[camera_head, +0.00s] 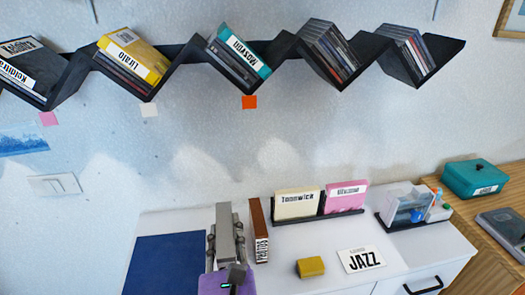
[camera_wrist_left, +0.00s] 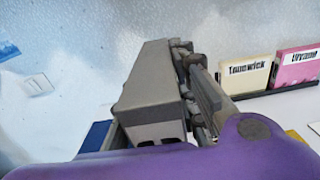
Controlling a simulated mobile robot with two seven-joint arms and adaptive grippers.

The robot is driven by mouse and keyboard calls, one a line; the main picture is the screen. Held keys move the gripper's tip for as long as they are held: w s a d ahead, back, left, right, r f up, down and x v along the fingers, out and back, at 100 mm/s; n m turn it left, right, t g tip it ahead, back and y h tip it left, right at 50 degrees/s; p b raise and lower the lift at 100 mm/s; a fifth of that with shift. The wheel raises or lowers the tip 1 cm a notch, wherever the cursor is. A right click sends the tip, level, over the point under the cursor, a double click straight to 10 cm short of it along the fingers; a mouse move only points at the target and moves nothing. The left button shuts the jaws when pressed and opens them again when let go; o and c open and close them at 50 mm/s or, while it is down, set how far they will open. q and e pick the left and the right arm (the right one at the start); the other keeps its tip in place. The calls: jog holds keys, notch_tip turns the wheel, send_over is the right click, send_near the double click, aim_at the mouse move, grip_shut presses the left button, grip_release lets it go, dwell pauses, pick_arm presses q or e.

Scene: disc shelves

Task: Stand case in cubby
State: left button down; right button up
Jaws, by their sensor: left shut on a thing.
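My left gripper (camera_head: 224,240) reaches in from the bottom and is shut on a grey case (camera_head: 225,222). The grey case also shows in the left wrist view (camera_wrist_left: 148,88), held upright, with a dark finger along its right side. The case is over or in front of the white cabinet top; I cannot tell whether it touches it. The black zigzag shelf (camera_head: 182,77) on the wall has V-shaped cubbies, each holding tilted cases, among them a yellow case (camera_head: 135,57) and a teal case (camera_head: 239,53). My right gripper is not in view.
A brown case (camera_head: 255,228) stands just right of the gripper. Behind are a cream case (camera_head: 297,204) and a pink case (camera_head: 345,197) in a black rack. A yellow block (camera_head: 310,267) and a JAZZ card (camera_head: 361,260) lie on the white top. A blue mat (camera_head: 160,265) is left.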

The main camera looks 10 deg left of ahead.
pick_arm(q)
jog(key=shift+d+r+m+h, duration=0.15)
jog(key=shift+r+m+h, duration=0.15)
jog(key=shift+h, duration=0.1)
jog(key=shift+s+a+f+m+h, duration=0.15)
jog(key=shift+a+m+h, duration=0.1)
jog(key=shift+m+h, duration=0.2)
jog(key=s+a+f+m+h+p, duration=0.1)
jog(key=s+a+f+h, duration=0.1)
jog(key=s+a+h, duration=0.1)
jog(key=shift+a+t, duration=0.3)
jog(key=shift+a, duration=0.6)
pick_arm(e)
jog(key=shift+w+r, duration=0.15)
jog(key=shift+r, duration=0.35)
pick_arm(q)
jog(key=shift+s+d+m, duration=0.1)
jog(key=shift+m, duration=0.15)
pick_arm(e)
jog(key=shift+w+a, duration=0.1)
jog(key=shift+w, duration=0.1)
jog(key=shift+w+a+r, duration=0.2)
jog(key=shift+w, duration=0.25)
